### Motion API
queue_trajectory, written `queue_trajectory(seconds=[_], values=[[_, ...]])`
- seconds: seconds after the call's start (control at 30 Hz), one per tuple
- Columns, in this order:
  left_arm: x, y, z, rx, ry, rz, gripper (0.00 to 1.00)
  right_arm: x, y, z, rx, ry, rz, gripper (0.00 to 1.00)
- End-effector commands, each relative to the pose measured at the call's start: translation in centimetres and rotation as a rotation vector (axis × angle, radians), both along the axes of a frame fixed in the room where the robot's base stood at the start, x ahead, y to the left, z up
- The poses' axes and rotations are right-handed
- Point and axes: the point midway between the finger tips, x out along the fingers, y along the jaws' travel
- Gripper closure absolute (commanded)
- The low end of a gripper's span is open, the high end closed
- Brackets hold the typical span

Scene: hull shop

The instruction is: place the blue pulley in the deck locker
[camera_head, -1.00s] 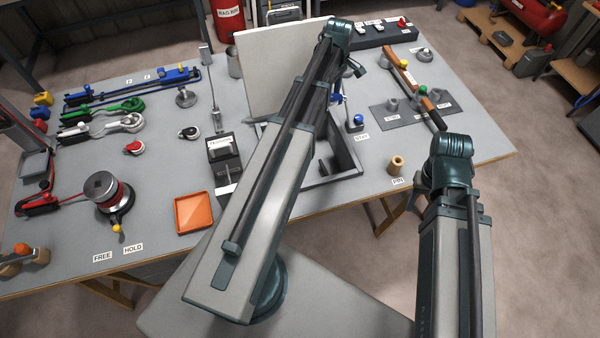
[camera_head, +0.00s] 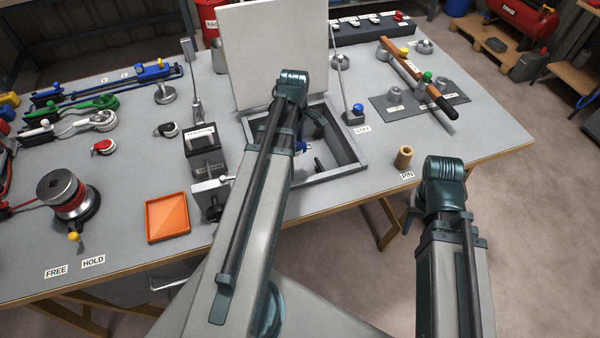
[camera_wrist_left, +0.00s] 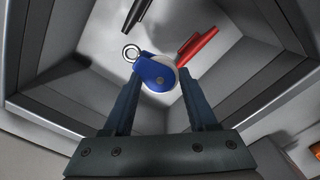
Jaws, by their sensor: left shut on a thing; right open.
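The blue pulley (camera_wrist_left: 153,72), with a metal ring and pale wheel, is between the fingers of my left gripper (camera_wrist_left: 158,82) in the left wrist view. The gripper is shut on it. The deck locker (camera_head: 345,160) is an open grey box at the middle of the bench in the head view. Its pale lid (camera_head: 268,55) stands upright behind it. My left arm reaches into the locker, and the wrist view shows its walls around the pulley. Whether the pulley touches the floor I cannot tell. My right gripper (camera_head: 407,195) is open, in front of the bench, partly hidden by its wrist.
Inside the locker lie a red item (camera_wrist_left: 198,45) and a dark item (camera_wrist_left: 137,14). A tan pin (camera_head: 404,157) stands to its right, an orange tray (camera_head: 167,218) to its left, and a winch (camera_head: 68,195) further left. A long wooden-handled tool (camera_head: 415,75) lies at the right.

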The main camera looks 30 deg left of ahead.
Motion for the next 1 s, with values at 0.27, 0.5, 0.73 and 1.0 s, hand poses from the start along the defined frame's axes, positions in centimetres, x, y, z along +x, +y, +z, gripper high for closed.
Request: queue_trajectory(seconds=[0.27,0.5,0.73,1.0], values=[[0.0,0.0,-2.4,0.000,0.000,0.000,1.00,0.0,0.0,-2.4,0.000,0.000,0.000,0.50],[0.0,0.0,-6.0,0.000,0.000,0.000,1.00,0.0,0.0,-6.0,0.000,0.000,0.001,0.50],[0.0,0.0,-6.3,0.000,0.000,0.000,1.00,0.0,0.0,-6.3,0.000,0.000,0.001,0.50],[0.0,0.0,-8.7,0.000,0.000,0.000,1.00,0.0,0.0,-8.7,0.000,0.000,0.001,0.50]])
